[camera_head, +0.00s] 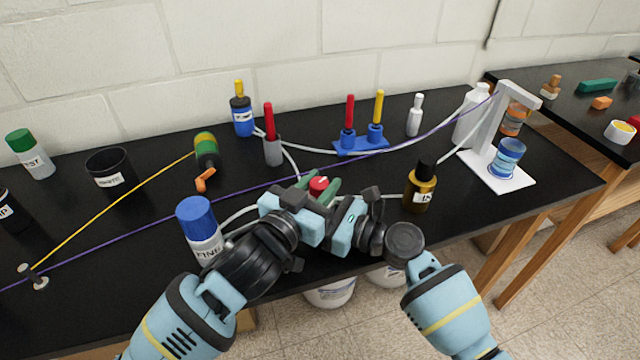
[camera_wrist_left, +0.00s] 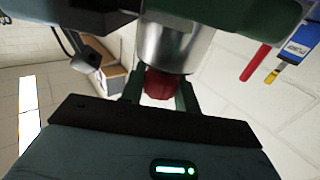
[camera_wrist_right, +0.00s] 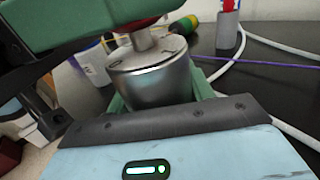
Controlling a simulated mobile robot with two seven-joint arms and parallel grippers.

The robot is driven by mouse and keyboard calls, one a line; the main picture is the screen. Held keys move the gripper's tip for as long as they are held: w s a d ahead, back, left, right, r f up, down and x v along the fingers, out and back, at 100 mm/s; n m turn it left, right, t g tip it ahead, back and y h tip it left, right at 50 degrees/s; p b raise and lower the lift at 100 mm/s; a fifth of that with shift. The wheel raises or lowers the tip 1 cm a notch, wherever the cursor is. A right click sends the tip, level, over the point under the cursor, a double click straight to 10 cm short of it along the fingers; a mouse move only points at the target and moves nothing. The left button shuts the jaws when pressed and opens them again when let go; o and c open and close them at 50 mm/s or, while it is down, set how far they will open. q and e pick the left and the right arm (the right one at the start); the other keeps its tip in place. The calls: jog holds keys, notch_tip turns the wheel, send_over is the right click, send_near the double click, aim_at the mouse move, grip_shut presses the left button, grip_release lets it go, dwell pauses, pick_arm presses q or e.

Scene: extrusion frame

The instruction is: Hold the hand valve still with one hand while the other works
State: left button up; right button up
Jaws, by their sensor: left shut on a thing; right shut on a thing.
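The hand valve has a red knob (camera_head: 318,184) with a white mark, and a silver metal body (camera_wrist_right: 155,82). In the head view my grippers hide most of its body. My left gripper (camera_wrist_left: 158,90) is shut on the red knob, its green fingers on either side of it. The silver body (camera_wrist_left: 172,48) also shows in the left wrist view. My right gripper (camera_wrist_right: 160,95) is shut on the silver body, with the other gripper just above it. In the head view the two grippers meet close together near the table's front edge.
A blue-capped bottle (camera_head: 201,228) stands close left of my grippers, and a dark amber bottle (camera_head: 421,186) close right. White hoses run around the valve. A purple line (camera_head: 150,217) and a yellow line (camera_head: 110,213) cross the black table. Blue valves (camera_head: 362,143) stand behind.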

pick_arm(q)
jog(key=shift+w+a+f+m+g+h, duration=0.1)
jog(key=shift+m+g+h, duration=0.65)
jog(key=shift+h, duration=0.15)
jog(key=shift+w+a+m+g+h, duration=0.1)
jog(key=shift+m+g+h, duration=0.65)
jog(key=shift+h, duration=0.15)
jog(key=shift+m+g+h, duration=0.3)
jog(key=shift+g, duration=0.1)
jog(key=o, duration=0.8)
jog(key=shift+o, duration=0.8)
jog(key=shift+s, duration=0.1)
jog(key=v, duration=1.1)
jog(key=shift+s+a, duration=0.25)
jog(key=shift+a, duration=0.1)
jog(key=shift+f, duration=0.1)
